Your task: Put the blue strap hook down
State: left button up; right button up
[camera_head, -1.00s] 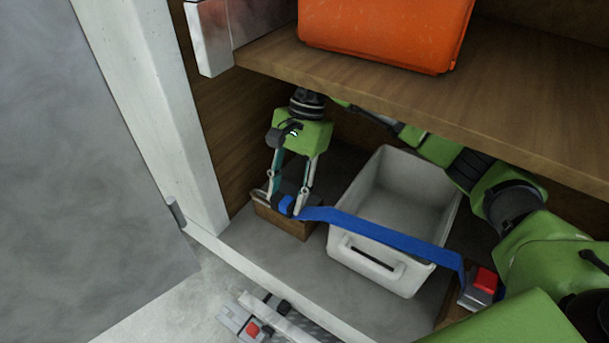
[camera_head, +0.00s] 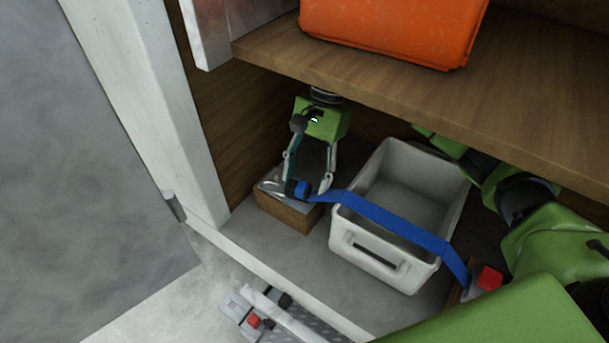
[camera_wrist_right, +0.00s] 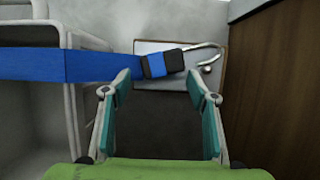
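The blue strap hook (camera_head: 298,189) has a black and blue body with a bent metal hook. It lies on a wooden block with a light metal top (camera_head: 290,212), near the left wall of the compartment. Its blue strap (camera_head: 400,229) runs right across a white bin. My right gripper (camera_head: 307,183) is over the block with its fingers spread. In the right wrist view, the strap hook (camera_wrist_right: 163,64) lies beyond the open, empty fingertips (camera_wrist_right: 158,78), apart from them. My left gripper is not in view.
The white bin (camera_head: 368,256) stands right of the block under a wooden shelf (camera_head: 400,86) bearing an orange case (camera_head: 390,30). A red and grey buckle (camera_head: 488,279) is at the strap's right end. A white post (camera_head: 150,110) bounds the left.

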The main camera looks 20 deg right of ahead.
jog(key=shift+a+r, duration=0.15)
jog(key=shift+a, duration=0.1)
jog(key=shift+d+r+b, duration=0.1)
jog(key=shift+r+b, duration=0.35)
jog(key=shift+b, duration=0.15)
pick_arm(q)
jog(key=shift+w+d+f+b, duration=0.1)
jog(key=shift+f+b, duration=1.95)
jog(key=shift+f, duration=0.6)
pick_arm(e)
jog(key=w+d, duration=0.7)
jog(key=d, duration=0.2)
jog(key=shift+w+d+r, duration=0.2)
jog(key=shift+w, duration=0.05)
